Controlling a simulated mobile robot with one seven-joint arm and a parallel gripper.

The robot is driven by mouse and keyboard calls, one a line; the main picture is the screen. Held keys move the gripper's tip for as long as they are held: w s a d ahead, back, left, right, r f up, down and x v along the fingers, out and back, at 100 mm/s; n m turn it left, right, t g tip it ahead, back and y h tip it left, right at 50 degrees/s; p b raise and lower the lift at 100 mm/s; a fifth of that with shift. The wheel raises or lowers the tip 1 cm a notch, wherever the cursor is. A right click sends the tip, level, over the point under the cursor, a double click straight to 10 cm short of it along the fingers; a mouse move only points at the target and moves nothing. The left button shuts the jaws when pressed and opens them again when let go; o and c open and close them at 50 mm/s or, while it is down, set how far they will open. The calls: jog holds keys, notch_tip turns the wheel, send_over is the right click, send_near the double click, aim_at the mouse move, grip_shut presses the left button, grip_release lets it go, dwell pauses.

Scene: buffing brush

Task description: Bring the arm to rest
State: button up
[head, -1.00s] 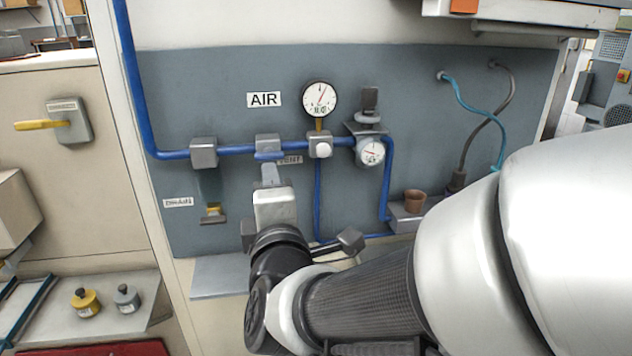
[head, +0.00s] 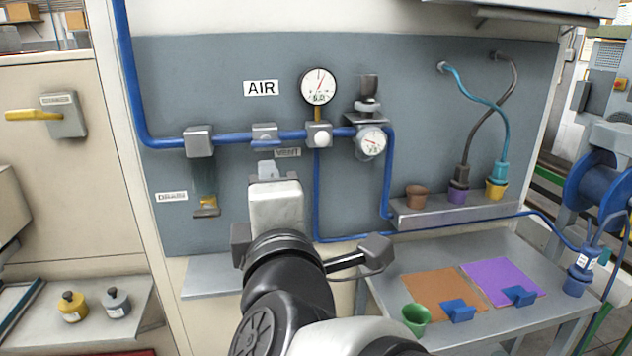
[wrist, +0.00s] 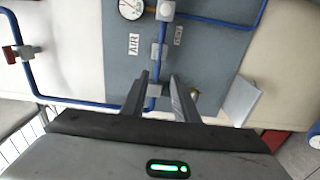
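My gripper (head: 268,168) is in front of the grey-blue air panel (head: 220,85), below the middle pipe valve (head: 265,135). In the wrist view my gripper (wrist: 160,85) has its two fingers apart, with nothing held between them. The panel and the blue pipe (wrist: 157,90) show beyond the fingertips. The exact gap between fingers and panel cannot be told. My arm comes up from the bottom middle of the head view.
A pressure gauge (head: 319,87) and a regulator (head: 370,141) are on the panel. At right, a shelf (head: 430,217) carries cups, and a bench (head: 400,262) holds an orange mat (head: 440,290), a purple mat (head: 495,275) and a green cup (head: 416,318). A ledge (head: 215,275) sits low at left.

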jog(key=d+f+m+g, duration=0.6)
jog(key=d+f+m, duration=0.2)
jog(key=m, duration=0.2)
jog(key=s+d+f+m+g+h, duration=0.2)
jog(key=s+d+f+m+g, duration=0.15)
jog(key=s+d+m, duration=0.35)
jog(key=s+d+f+m+g+h, duration=0.2)
jog(key=s+d+f+m+h, duration=0.15)
jog(key=d, duration=0.45)
notch_tip(320, 180, up, 17)
jog(key=p, duration=1.7)
jog(key=shift+w+a+y, duration=0.15)
jog(key=shift+w+y, duration=0.15)
jog(key=shift+y, duration=0.15)
jog(key=shift+f+m, duration=0.1)
jog(key=shift+m, duration=0.15)
